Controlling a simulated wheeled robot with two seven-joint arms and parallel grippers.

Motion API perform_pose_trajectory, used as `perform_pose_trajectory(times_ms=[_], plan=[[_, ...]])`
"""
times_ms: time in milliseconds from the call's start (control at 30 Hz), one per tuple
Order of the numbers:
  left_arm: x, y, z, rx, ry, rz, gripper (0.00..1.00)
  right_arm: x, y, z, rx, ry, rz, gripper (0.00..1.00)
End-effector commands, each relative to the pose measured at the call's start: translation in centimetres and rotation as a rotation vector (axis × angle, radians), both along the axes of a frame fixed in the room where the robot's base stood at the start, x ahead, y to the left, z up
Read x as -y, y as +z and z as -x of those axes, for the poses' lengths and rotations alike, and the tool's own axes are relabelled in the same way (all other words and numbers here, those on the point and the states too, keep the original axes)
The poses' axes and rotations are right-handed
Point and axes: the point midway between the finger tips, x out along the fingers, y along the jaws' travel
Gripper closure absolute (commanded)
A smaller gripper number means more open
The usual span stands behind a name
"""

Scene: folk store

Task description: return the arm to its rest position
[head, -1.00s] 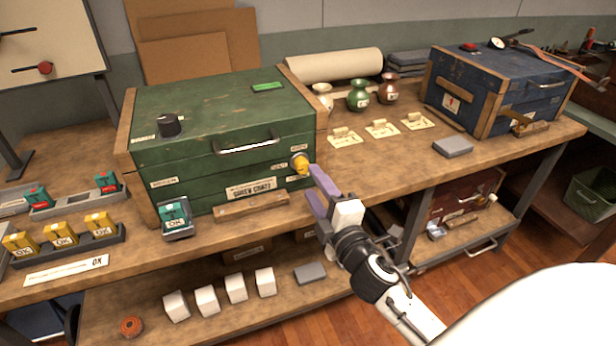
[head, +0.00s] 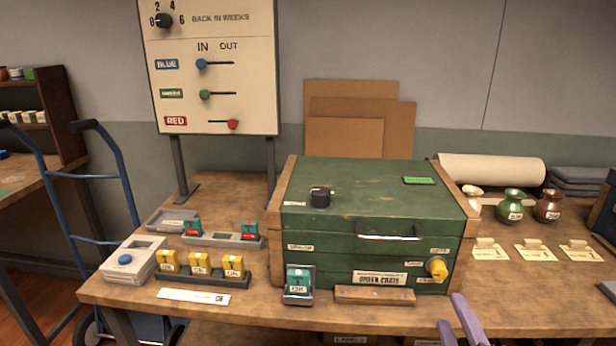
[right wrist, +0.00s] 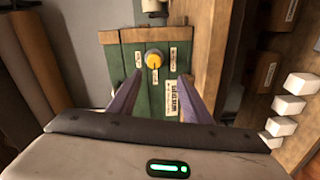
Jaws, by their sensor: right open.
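My right gripper (head: 462,322) is at the bottom edge of the head view, in front of the green chest's lower right. Its two purple fingers are apart, and nothing shows between them. The right wrist view shows the same open fingers (right wrist: 157,98) pointing at the chest front. The yellow knob (head: 437,269) on the green chest (head: 340,222) stands clear beyond the fingertips; it also shows in the right wrist view (right wrist: 153,60). Most of the right arm is below the head view. My left gripper is not in view.
The workbench (head: 245,315) carries small boxes in trays left of the chest and vases (head: 513,204) with tags right of it. A sign board (head: 210,70) stands at the back left. A blue hand truck (head: 75,200) stands at the left. White blocks (right wrist: 290,105) show below.

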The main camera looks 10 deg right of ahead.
Motion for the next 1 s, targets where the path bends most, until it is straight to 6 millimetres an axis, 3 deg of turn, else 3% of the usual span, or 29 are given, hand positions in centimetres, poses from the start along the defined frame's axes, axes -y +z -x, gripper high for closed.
perform_pose_trajectory(times_ms=[167,300,400,500,600,700,1000], plan=[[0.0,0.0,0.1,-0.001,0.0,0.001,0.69,-3.3,-8.3,2.8,-0.153,0.021,-0.352,0.55],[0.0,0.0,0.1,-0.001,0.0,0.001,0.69,-7.6,-16.4,7.6,-0.329,-0.017,-0.741,0.55],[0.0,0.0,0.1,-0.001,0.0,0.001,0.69,-10.7,-20.7,11.4,-0.445,-0.075,-0.983,0.55],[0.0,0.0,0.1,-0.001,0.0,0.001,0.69,-13.2,-23.6,14.7,-0.536,-0.136,-1.168,0.55],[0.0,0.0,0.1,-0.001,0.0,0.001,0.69,-14.9,-25.3,17.0,-0.595,-0.185,-1.287,0.55],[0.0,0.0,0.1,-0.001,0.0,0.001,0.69,-15.7,-25.9,18.0,-0.621,-0.21,-1.341,0.55],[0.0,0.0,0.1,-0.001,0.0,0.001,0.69,-15.7,-25.9,18.1,-0.623,-0.212,-1.344,0.55]])
